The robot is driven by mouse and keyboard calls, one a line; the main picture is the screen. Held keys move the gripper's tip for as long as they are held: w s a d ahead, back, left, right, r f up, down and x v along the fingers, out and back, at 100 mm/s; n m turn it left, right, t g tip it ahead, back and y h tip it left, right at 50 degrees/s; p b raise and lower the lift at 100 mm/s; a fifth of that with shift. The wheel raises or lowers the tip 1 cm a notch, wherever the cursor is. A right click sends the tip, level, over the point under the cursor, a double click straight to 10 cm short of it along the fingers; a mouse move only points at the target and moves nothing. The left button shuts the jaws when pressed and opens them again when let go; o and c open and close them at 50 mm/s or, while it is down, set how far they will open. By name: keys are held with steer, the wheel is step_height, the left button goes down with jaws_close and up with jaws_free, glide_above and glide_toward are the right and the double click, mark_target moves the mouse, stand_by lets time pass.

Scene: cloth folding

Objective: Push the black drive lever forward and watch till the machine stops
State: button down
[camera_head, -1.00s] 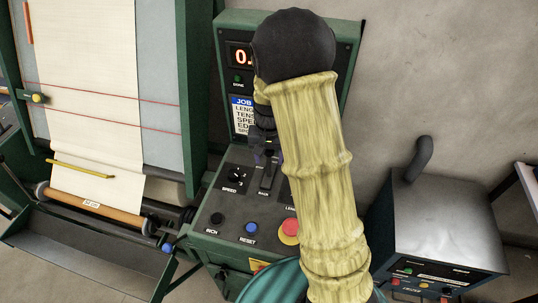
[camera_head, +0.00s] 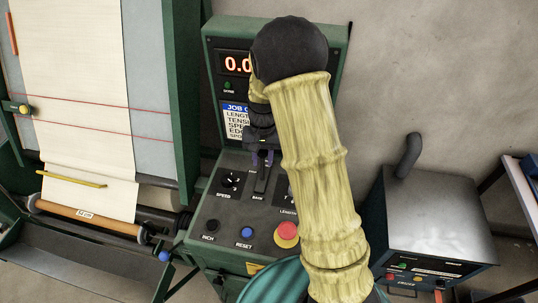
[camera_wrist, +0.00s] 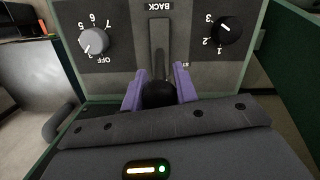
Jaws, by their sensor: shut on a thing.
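The black drive lever (camera_wrist: 158,95) stands in a slot on the grey panel of a green console, its round knob between my purple fingers. My gripper (camera_wrist: 160,80) is shut on the knob, at the slot's end away from the "BACK" label. In the head view my gripper (camera_head: 262,158) is at the upper end of the lever slot (camera_head: 261,182), and my arm hides much of the console's right side. The machine's red display (camera_head: 237,64) reads "0.0" as far as it shows; the rest is behind my arm. Whether the machine runs cannot be told.
A speed knob (camera_head: 230,180), a blue reset button (camera_head: 246,232) and a red stop button (camera_head: 286,232) sit around the lever. A cloth frame with white cloth (camera_head: 80,80) and an orange roller (camera_head: 85,215) stands left. A grey metal box (camera_head: 435,210) stands right.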

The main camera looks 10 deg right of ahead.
steer(key=shift+w+d, duration=0.1)
steer(key=shift+w, duration=0.15)
steer(key=shift+w+d+f, duration=0.1)
steer(key=shift+w+d, duration=0.15)
steer(key=shift+w, duration=0.3)
steer(key=c, duration=1.1)
jaws_free()
steer(key=shift+s, duration=0.1)
